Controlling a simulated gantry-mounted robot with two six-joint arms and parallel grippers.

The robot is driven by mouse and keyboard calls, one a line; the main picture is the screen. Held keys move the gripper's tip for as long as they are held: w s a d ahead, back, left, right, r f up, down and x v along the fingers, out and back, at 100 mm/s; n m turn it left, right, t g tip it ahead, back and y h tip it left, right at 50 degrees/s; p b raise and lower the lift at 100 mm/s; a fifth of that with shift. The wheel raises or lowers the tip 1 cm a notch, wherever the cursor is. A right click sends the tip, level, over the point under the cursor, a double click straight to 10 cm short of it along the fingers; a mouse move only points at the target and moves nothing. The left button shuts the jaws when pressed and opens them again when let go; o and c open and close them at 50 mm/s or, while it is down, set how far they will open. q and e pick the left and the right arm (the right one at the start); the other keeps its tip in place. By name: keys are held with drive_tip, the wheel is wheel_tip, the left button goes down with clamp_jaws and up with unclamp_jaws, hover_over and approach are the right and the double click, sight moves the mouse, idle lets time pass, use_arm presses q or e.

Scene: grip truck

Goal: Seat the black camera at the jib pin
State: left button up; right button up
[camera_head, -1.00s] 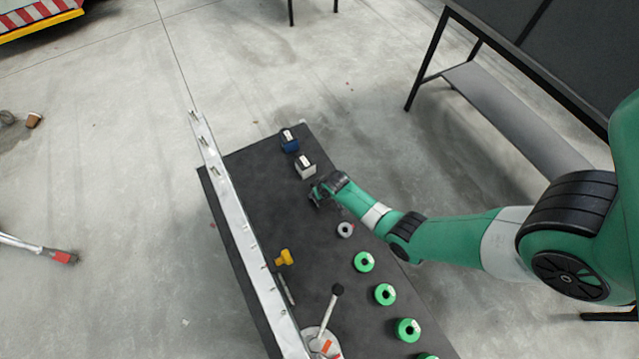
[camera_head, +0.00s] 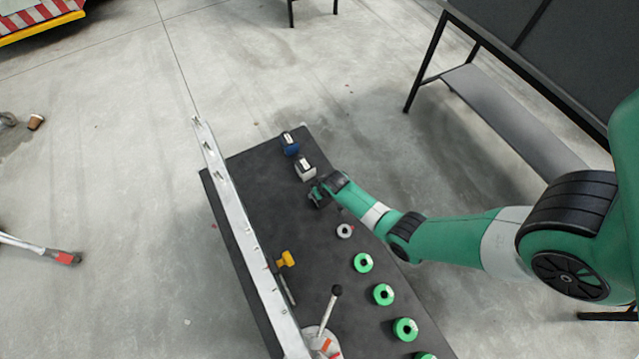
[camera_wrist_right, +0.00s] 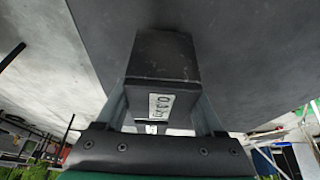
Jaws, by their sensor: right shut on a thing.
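A black box-shaped camera (camera_wrist_right: 162,58) with a white printed label fills the middle of the right wrist view. My right gripper (camera_head: 318,196) is shut on it, with one finger on each side. In the head view the gripper is low over the dark table, just below the white block, and the camera blends in with its dark fingers. I cannot tell whether the camera touches the table. The silver jib beam (camera_head: 237,215) runs along the table's left side with several small pins on it. My left gripper is out of view.
A blue block (camera_head: 289,144) and a white block (camera_head: 305,170) stand at the table's far end. A grey ring (camera_head: 345,231) and several green discs (camera_head: 363,263) line the right side. A yellow knob (camera_head: 286,259) and an upright lever (camera_head: 331,308) stand near the beam. The dark table (camera_head: 262,185) is bare between.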

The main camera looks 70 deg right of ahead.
drive_tip(key=shift+r, duration=0.15)
drive_tip(key=shift+r+p, duration=2.6)
wheel_tip(320, 180, up, 8)
drive_tip(key=p, duration=0.7)
drive_tip(key=shift+f, duration=0.2)
